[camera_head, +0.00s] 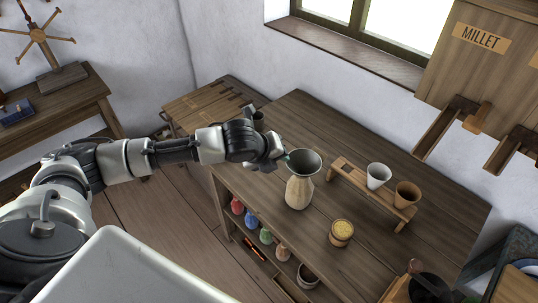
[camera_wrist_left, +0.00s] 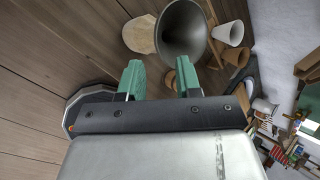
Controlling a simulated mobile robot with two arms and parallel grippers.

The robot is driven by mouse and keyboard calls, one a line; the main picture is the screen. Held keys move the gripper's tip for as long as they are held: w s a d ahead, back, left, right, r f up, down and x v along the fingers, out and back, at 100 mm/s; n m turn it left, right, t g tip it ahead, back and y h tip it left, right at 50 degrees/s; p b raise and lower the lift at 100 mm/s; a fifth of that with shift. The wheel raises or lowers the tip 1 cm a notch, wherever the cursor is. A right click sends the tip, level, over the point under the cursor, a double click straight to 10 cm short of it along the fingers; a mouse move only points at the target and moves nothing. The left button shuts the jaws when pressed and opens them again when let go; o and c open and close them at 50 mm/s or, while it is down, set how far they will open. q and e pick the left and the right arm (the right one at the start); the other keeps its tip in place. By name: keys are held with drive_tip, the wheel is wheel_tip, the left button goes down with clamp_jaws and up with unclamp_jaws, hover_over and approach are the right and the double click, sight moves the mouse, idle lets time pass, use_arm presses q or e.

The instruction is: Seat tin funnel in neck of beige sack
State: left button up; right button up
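The tin funnel (camera_head: 306,161) is dark grey, with its wide mouth facing up, directly above the beige sack (camera_head: 299,192) on the wooden table. Its lower part meets the top of the sack. I cannot see whether the spout is inside the neck. My left gripper (camera_head: 284,159) is at the left side of the funnel rim. In the left wrist view its green fingers (camera_wrist_left: 159,78) are apart, with nothing visible between them. The funnel (camera_wrist_left: 183,32) lies just beyond the fingertips, with the sack (camera_wrist_left: 140,35) partly behind it. My right gripper is not in view.
A wooden rack (camera_head: 352,180) with a white cup (camera_head: 378,175) and a brown cup (camera_head: 406,194) stands right of the sack. A small tub with yellow contents (camera_head: 341,232) stands in front. Millet bin (camera_head: 480,50) hangs on the wall. The table's back left is clear.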

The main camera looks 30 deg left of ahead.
use_arm(q)
drive_tip(key=shift+v, duration=2.35)
